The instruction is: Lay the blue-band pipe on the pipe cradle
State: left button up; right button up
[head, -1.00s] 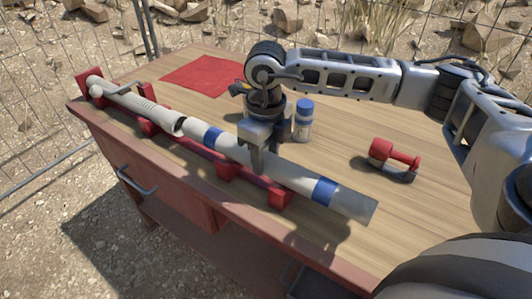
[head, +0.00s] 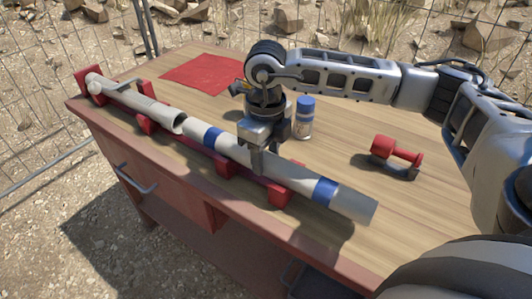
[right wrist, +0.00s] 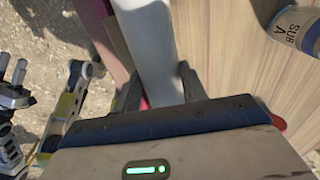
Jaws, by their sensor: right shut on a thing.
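The blue-band pipe (head: 286,176) is a pale tube with a blue band near each end. It lies along the red pipe cradle (head: 226,167), over its front blocks; I cannot tell if it rests fully on them. Its near end sticks out past the last block. My right gripper (head: 257,172) is shut on the pipe near its middle, from above. In the right wrist view the pipe (right wrist: 150,50) runs between the two fingers. A second pale pipe (head: 135,101) lies on the cradle's far part, close to the blue-band pipe's far end. My left gripper is not in the head view.
A blue-capped bottle (head: 304,120) stands just right of my right gripper. A red-handled tool (head: 396,157) lies farther right. A red cloth (head: 203,75) lies at the back. The wooden tabletop (head: 330,160) is bare between them. A wire fence stands behind.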

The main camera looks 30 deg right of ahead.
jog(key=o, duration=1.3)
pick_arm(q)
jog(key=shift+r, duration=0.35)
pick_arm(e)
notch_tip(320, 180, up, 16)
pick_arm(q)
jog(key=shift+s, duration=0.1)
pick_arm(e)
jog(key=shift+s, duration=0.1)
